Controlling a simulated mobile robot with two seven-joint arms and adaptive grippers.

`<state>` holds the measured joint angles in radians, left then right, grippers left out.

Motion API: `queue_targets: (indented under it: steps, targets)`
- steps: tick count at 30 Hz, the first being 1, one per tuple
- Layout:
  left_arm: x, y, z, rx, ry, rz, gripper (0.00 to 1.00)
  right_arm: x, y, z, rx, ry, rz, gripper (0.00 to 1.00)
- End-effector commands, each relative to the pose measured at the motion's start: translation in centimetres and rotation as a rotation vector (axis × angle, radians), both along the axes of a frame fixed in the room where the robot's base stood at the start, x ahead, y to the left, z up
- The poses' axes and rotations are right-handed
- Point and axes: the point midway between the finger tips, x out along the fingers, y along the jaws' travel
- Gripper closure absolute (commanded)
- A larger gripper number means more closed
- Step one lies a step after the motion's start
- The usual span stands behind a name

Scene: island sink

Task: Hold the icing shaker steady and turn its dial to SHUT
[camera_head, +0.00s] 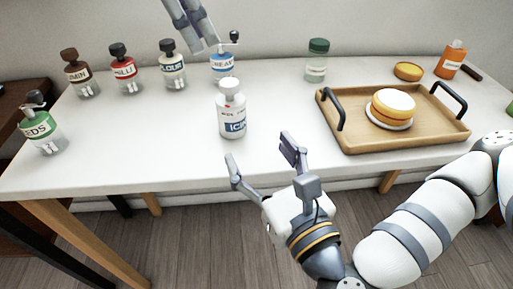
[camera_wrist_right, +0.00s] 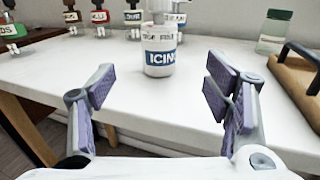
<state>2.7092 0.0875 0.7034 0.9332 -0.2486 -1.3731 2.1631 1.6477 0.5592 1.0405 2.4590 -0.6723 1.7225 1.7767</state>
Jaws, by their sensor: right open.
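The icing shaker (camera_head: 232,122) is a white bottle with a white top and a blue label reading "ICIN". It stands upright on the white table, and it also shows in the right wrist view (camera_wrist_right: 158,42). Small print runs above the label; the dial setting is too small to read. My right gripper (camera_head: 262,160) is open and empty, in front of the shaker at the table's front edge. In the right wrist view its fingers (camera_wrist_right: 160,95) spread either side, short of the shaker. My left gripper (camera_head: 198,42) hangs at the top, behind the shaker and apart from it.
Several labelled shakers stand left and behind: brown (camera_head: 76,72), red (camera_head: 125,72), dark blue (camera_head: 172,68), blue (camera_head: 222,68) and green (camera_head: 42,134). A wooden tray (camera_head: 365,140) with a cake (camera_head: 392,107) is at right. A green-capped jar (camera_head: 317,65) and orange bottle (camera_head: 451,60) stand behind.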

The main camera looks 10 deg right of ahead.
Motion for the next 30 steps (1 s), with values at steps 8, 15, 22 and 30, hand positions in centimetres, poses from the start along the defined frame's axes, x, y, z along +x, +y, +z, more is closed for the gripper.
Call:
queue_targets:
  steps: [8,15,22,30]
  targets:
    - [0.0,0.0,0.0,0.0,0.0,0.0,0.67,5.9,2.0,0.0,-0.002,-0.002,0.0,0.29]
    - [0.0,0.0,0.0,0.0,0.0,0.0,0.67,10.0,3.4,0.0,-0.003,0.001,0.002,0.29]
    - [0.0,0.0,0.0,0.0,0.0,0.0,0.67,10.9,3.7,-0.1,-0.002,0.003,0.003,0.29]
    - [0.0,0.0,0.0,0.0,0.0,0.0,0.67,10.8,3.7,-0.1,-0.003,0.003,0.003,0.58]
